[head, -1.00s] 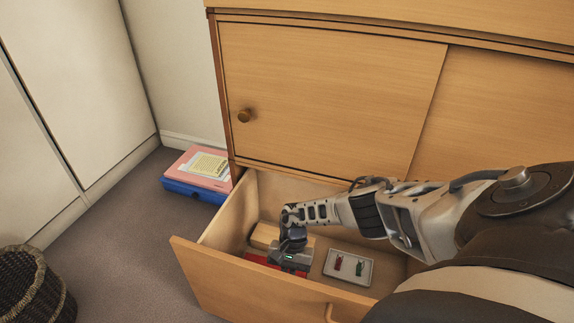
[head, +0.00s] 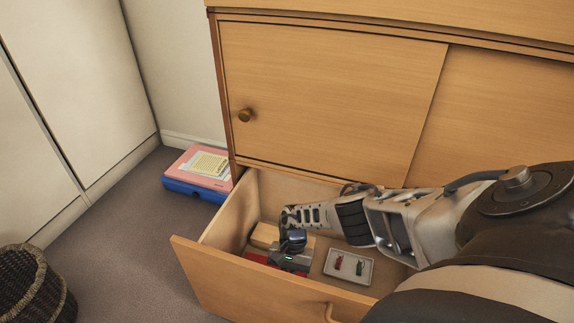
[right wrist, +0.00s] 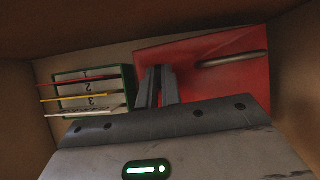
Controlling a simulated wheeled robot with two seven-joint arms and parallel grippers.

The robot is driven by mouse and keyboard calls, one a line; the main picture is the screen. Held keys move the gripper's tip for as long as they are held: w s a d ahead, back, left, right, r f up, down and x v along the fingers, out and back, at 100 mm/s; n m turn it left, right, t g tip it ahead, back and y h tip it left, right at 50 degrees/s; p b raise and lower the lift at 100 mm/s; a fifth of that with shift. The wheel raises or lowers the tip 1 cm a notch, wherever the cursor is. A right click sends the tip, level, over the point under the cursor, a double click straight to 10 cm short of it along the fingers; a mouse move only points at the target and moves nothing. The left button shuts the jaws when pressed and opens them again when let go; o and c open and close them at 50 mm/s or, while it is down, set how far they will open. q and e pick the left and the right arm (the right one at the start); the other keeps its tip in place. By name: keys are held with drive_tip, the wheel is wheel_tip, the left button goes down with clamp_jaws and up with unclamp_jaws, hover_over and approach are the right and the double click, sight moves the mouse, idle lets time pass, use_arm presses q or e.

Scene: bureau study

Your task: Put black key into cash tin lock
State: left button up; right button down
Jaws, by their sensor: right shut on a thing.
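The red cash tin (right wrist: 240,88) with a metal handle lies in the open drawer. It shows partly behind my gripper in the head view (head: 256,258). My right gripper (right wrist: 157,76) points down at the tin's left part in the right wrist view, with its fingers close together. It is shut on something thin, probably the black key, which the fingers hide. The lock is hidden too, and I cannot tell whether the key touches it. In the head view the right gripper (head: 289,263) is low in the drawer. My left gripper is not in view.
A grey tray (head: 348,267) with a red and a green key-like item lies right of the gripper. A box with tabs numbered 1 to 3 (right wrist: 92,92) stands beside the tin. Drawer walls (head: 230,210) enclose the space. A blue file box (head: 190,190) is on the floor outside.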

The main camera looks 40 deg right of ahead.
drive_tip(key=shift+s+f, duration=0.15)
drive_tip(key=shift+f, duration=0.35)
idle(0.6)
drive_tip(key=c, duration=1.6)
unclamp_jaws()
drive_tip(key=o, duration=0.6)
drive_tip(key=shift+c, duration=0.2)
drive_tip(key=shift+p+v, duration=1.1)
drive_tip(key=shift+v, duration=1.25)
drive_tip(key=shift+p+v, duration=0.55)
drive_tip(key=shift+v, duration=1.05)
